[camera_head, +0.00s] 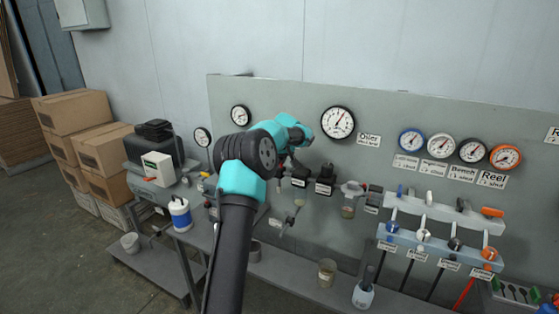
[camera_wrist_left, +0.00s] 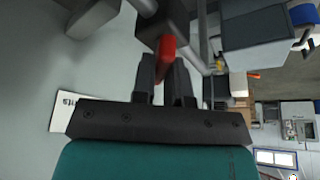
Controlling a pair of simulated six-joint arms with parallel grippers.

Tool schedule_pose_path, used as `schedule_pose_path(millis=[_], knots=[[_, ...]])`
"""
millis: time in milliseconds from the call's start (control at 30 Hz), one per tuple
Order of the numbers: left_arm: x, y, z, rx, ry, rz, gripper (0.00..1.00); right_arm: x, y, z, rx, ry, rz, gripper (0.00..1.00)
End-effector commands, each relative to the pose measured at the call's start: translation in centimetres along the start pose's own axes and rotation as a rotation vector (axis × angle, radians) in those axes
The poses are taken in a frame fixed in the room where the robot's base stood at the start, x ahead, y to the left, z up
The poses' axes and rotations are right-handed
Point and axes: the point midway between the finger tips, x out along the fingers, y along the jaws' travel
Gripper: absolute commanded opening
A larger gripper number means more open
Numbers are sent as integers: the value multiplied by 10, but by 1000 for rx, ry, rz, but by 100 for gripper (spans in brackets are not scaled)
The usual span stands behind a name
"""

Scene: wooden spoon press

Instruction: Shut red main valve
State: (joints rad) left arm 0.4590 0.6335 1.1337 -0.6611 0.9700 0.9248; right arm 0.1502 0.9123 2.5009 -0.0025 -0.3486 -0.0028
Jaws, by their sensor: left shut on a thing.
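My left gripper (camera_wrist_left: 164,82) is shut on a red valve handle (camera_wrist_left: 166,52) in the left wrist view. The handle stands between the two dark fingers, below a dark block on the grey piping. In the head view my left gripper (camera_head: 284,161) reaches the grey panel below the gauges. My left arm covers much of the valve there, so the handle's angle cannot be told. My right gripper is not in view.
A round gauge (camera_head: 338,122) is above and right of the gripper. Small regulators (camera_head: 325,181) sit close to its right. A shelf with colored levers (camera_head: 440,240) is farther right. Boxes (camera_head: 103,148) stand at the left.

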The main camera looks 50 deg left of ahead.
Motion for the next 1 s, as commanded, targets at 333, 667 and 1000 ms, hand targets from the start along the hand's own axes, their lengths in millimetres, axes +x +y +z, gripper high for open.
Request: schedule_pose_path(millis=[333,667,1000], knots=[[0,-1,0,65,0,28,0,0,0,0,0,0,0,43],[0,-2,-1,268,2,111,0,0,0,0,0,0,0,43],[0,-2,-2,530,3,221,0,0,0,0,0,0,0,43]])
